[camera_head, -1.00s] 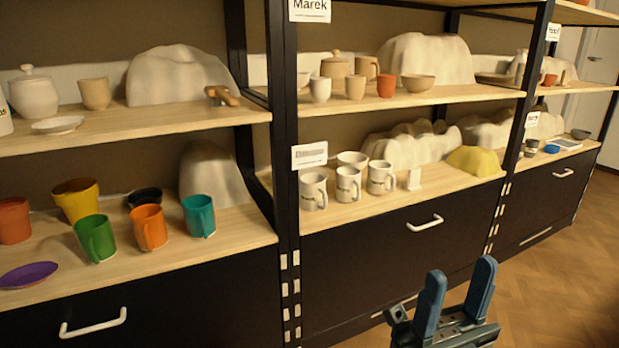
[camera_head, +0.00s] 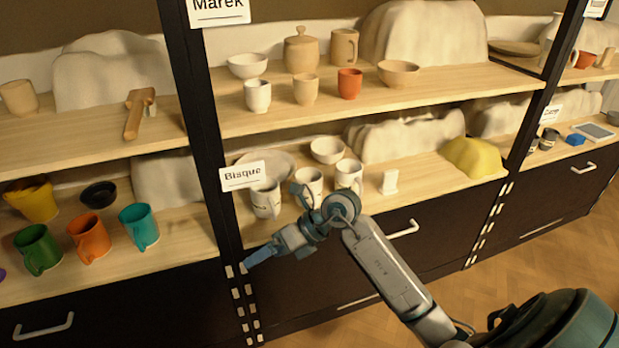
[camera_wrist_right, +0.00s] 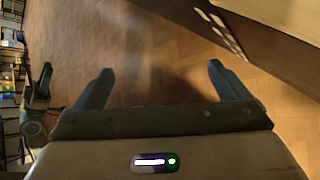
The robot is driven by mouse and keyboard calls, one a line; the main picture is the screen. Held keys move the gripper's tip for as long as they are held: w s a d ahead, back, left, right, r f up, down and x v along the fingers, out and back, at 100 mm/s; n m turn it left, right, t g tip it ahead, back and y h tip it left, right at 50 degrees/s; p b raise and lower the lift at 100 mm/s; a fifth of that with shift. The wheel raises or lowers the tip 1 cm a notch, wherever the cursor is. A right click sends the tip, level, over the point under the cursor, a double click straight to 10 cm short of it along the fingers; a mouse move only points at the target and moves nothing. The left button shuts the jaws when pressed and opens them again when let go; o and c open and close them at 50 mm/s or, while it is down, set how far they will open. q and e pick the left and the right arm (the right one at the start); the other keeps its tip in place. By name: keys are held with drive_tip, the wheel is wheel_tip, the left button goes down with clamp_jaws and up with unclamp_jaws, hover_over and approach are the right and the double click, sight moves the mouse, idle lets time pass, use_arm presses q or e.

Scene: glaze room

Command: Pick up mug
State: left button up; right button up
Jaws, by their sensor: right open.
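The arm covers the lower part of the middle one. A green mug (camera_head: 38,250), an orange mug (camera_head: 90,238) and a teal mug (camera_head: 140,227) stand on the lower left shelf. My right gripper (camera_head: 260,256) points left in front of the drawer, below the white mugs and apart from them. Its jaws are open and empty in the wrist view (camera_wrist_right: 160,85). Part of my other arm (camera_wrist_right: 36,110) shows there, its jaws unclear.
A shelf upright (camera_head: 200,110) divides the left and middle bays. The upper shelf (camera_head: 440,92) holds bowls and cups above the white mugs. Floor (camera_head: 540,255) is open at right.

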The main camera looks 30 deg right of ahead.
sight(316, 188)
use_arm(q)
drive_tip(key=s+f+g+p, duration=0.3)
drive_tip(key=s+f+g, duration=0.3)
drive_tip(key=s+f, duration=0.15)
use_arm(e)
drive_tip(key=w+d+m+h, duration=0.35)
drive_tip(key=d+h, duration=0.55)
drive_tip(key=d, duration=1)
drive_tip(key=shift+h, duration=0.3)
drive_tip(key=w, duration=0.4)
drive_tip(key=w+d, duration=0.1)
drive_tip(key=w, duration=0.2)
drive_tip(key=shift+r, duration=0.35)
drive_tip(key=shift+w+d, duration=0.2)
drive_tip(key=shift+w, duration=0.6)
drive_tip(key=w, duration=0.4)
drive_tip(key=shift+w+d+f+b, duration=0.15)
drive_tip(key=shift+d+f+b, duration=0.05)
drive_tip(key=shift+f+b, duration=0.15)
drive_tip(key=shift+f, duration=0.2)
use_arm(q)
drive_tip(key=w+r+t, duration=0.1)
drive_tip(key=r, duration=0.1)
drive_tip(key=w+r+t, duration=0.1)
drive_tip(key=w+r, duration=0.1)
drive_tip(key=shift+d+t, duration=0.1)
drive_tip(key=shift+t, duration=0.3)
use_arm(e)
drive_tip(key=shift+d, duration=0.1)
drive_tip(key=shift+c, duration=0.4)
